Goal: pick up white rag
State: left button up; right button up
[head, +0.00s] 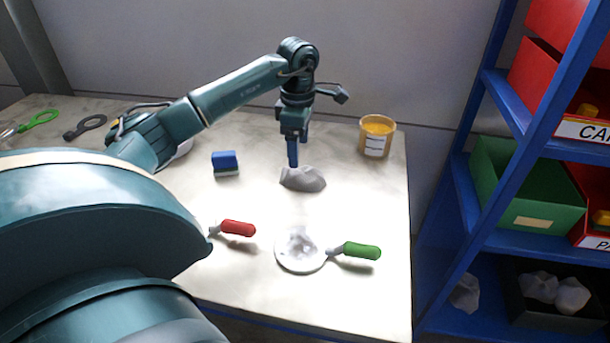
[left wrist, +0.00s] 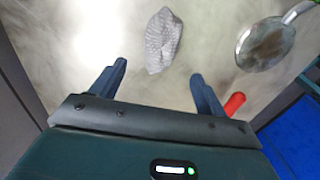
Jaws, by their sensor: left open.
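A crumpled white-grey rag (head: 303,179) lies on the light table, behind the round green-handled tool. My left gripper (head: 293,160) points down above it, with its fingertips close to the rag's upper left edge in the head view. In the left wrist view the rag (left wrist: 162,40) lies beyond the two spread fingers of the left gripper (left wrist: 158,82), roughly centred between them. The gripper is open and empty. I cannot tell the exact height of the fingertips over the rag. My right gripper is not in view.
A red-handled tool (head: 237,228) and a green-handled round tool (head: 302,250) lie nearer me. A blue-and-white block (head: 225,163) sits left of the rag, a yellow tub (head: 376,137) right. A blue shelf (head: 470,170) with bins stands beyond the table's right edge.

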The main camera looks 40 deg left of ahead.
aim_at(303, 172)
pick_arm(q)
jog(key=f, duration=0.5)
jog(key=f+p, duration=0.1)
jog(key=f, duration=0.1)
jog(key=shift+w+d+f, duration=0.15)
jog(key=shift+w+d, duration=0.15)
jog(key=shift+d, duration=0.1)
jog(key=shift+c, duration=0.3)
jog(key=c, duration=1)
notch_tip(303, 172, up, 10)
jog(key=shift+b, duration=0.4)
